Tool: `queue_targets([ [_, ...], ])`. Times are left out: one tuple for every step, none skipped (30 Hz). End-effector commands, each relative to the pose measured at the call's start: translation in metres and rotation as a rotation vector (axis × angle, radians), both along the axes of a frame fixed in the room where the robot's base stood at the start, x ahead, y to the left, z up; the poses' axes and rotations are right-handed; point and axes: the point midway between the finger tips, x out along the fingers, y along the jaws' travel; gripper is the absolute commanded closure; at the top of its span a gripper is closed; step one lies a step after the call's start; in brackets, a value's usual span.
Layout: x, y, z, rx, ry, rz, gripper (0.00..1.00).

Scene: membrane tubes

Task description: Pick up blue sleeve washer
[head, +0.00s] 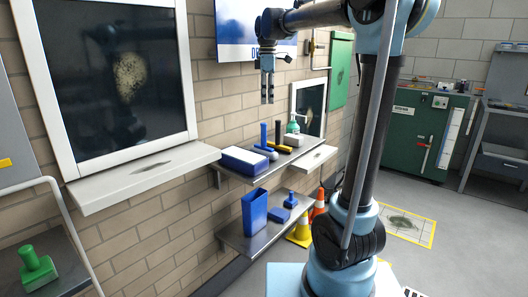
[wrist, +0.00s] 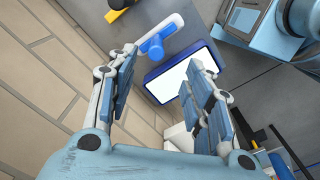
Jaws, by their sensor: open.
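The blue sleeve washer (head: 264,136), with an upright blue handle, stands on the upper wall shelf, just right of a blue box with a white top. In the wrist view I take it to be the blue handle (wrist: 152,47) on a long pale sleeve, beyond my left finger. My gripper (head: 267,101) hangs above the upper shelf, fingers pointing down, apart from the washer. In the wrist view my gripper (wrist: 165,62) is open and empty, with the blue-and-white box between and below its fingers.
The blue-and-white box (head: 244,160) is left of the washer. The lower shelf holds a blue bin (head: 255,211). The brick wall (head: 235,112) runs close behind.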

Motion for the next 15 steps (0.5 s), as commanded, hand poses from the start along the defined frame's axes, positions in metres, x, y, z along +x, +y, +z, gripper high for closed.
queue_targets([
  [0.006,0.007,0.002,-0.001,0.003,0.027,0.53],
  [0.008,0.009,0.003,-0.002,0.005,0.041,0.53],
  [0.01,0.012,0.004,-0.003,0.006,0.055,0.53],
  [0.011,0.014,0.005,-0.003,0.007,0.065,0.53],
  [0.013,0.016,0.004,-0.003,0.008,0.072,0.53],
  [0.014,0.017,0.003,-0.004,0.008,0.077,0.53],
  [0.014,0.017,0.0,-0.004,0.009,0.08,0.53],
  [0.014,0.017,-0.002,-0.004,0.009,0.081,0.53],
  [0.014,0.017,-0.008,-0.004,0.009,0.082,0.53],
  [0.014,0.017,-0.013,-0.004,0.009,0.081,0.53],
  [0.014,0.017,-0.018,-0.004,0.009,0.081,0.53],
  [0.014,0.017,-0.025,-0.004,0.009,0.08,0.53],
  [0.014,0.017,-0.03,-0.004,0.009,0.08,0.53],
  [0.014,0.017,-0.035,-0.004,0.009,0.08,0.53],
  [0.013,0.017,-0.043,-0.004,0.009,0.08,0.53],
])
